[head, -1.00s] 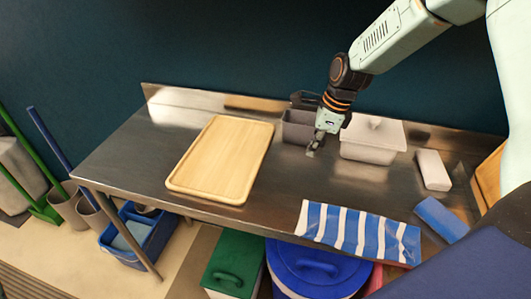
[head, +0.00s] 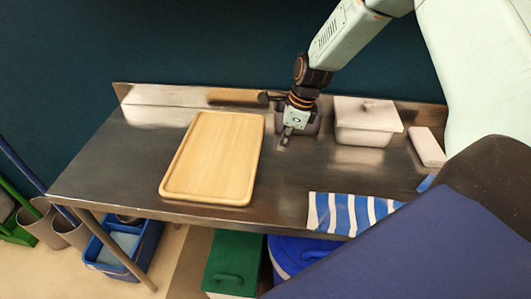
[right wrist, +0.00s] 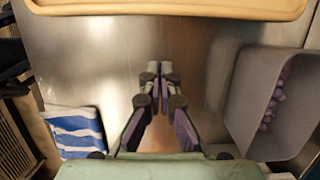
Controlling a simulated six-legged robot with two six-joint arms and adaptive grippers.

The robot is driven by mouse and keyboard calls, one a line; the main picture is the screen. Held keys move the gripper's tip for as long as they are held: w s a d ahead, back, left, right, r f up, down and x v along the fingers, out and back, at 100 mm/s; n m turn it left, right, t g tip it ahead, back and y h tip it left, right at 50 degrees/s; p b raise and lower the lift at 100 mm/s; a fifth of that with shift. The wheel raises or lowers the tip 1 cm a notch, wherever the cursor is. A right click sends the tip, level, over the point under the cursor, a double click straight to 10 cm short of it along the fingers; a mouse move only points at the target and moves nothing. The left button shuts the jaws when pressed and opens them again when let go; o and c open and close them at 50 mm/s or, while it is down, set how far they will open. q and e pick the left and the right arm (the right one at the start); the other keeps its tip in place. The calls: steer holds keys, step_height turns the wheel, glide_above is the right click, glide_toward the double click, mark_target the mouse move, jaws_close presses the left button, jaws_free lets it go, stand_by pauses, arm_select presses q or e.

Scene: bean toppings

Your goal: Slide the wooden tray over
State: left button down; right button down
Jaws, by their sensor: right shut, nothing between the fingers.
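The wooden tray (head: 213,158) is pale, rectangular and rimmed. It lies flat and empty on the left-middle part of the steel table. My right gripper (head: 284,141) is shut and empty, just to the right of the tray and apart from it, low over the table. In the right wrist view the shut fingers (right wrist: 160,75) point toward the tray's edge (right wrist: 170,9) at the top, with bare steel between. My left gripper is not in view.
A grey bin (right wrist: 275,100) holding purple beans stands close beside my right gripper. A lidded white container (head: 365,122) and a white block (head: 427,147) are farther right. A striped cloth (head: 350,212) lies at the front edge. The table (head: 115,160) left of the tray is clear.

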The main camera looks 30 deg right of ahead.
mark_target(264, 159)
steer(key=b+x, duration=0.1)
steer(key=x, duration=0.3)
steer(key=shift+w+a+f, duration=0.1)
steer(key=shift+w+f, duration=0.1)
steer(key=shift+f, duration=0.1)
steer(key=shift+w+a+r, duration=0.1)
steer(key=shift+w+a, duration=0.4)
steer(key=shift+a, duration=0.25)
steer(key=shift+w+a+r, duration=0.1)
steer(key=shift+w+a, duration=0.35)
steer(key=shift+a, duration=0.25)
steer(key=shift+d, duration=0.15)
